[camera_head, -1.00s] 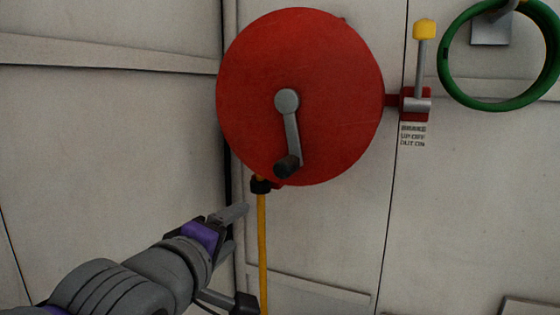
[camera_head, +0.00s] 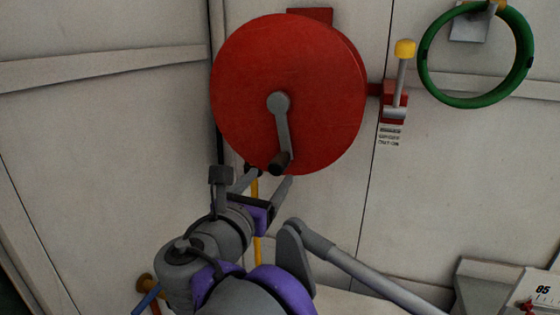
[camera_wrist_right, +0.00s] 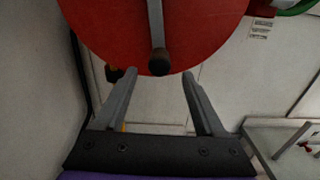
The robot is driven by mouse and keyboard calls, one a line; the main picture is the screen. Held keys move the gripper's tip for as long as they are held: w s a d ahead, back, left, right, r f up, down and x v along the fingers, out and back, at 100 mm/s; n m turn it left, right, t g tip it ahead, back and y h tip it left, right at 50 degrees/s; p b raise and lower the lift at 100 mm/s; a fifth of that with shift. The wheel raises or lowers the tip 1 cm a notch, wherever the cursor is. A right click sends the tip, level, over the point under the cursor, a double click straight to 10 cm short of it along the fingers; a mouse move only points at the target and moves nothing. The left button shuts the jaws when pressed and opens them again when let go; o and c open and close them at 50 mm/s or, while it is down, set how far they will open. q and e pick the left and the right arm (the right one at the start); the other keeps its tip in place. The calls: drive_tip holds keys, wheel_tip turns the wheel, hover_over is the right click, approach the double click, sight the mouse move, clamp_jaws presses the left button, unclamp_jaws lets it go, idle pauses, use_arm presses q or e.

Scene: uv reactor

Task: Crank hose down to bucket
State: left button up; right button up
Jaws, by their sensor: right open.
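The red hose reel (camera_head: 290,90) is mounted on the wall, with a grey crank arm (camera_head: 282,128) hanging down and a dark handle (camera_head: 279,162) at its lower end. The yellow hose (camera_head: 257,252) hangs from the reel's bottom, partly hidden behind my arm. My right gripper (camera_head: 271,176) is open just below the crank handle. In the right wrist view, the handle (camera_wrist_right: 159,62) appears centred just above the space between the two fingertips (camera_wrist_right: 160,73), not gripped. No bucket can be made out. My left gripper is not in view.
A yellow-tipped lever (camera_head: 402,75) on a red mount is right of the reel. A green ring (camera_head: 428,72) hangs at upper right. A gauge panel marked 85 (camera_head: 540,290) stands at lower right. The wall between is clear.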

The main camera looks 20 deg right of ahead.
sight(280, 164)
drive_tip(key=x, duration=0.7)
drive_tip(key=shift+w+d+p, duration=0.15)
drive_tip(key=shift+w+p, duration=0.15)
clamp_jaws()
idle(1.0)
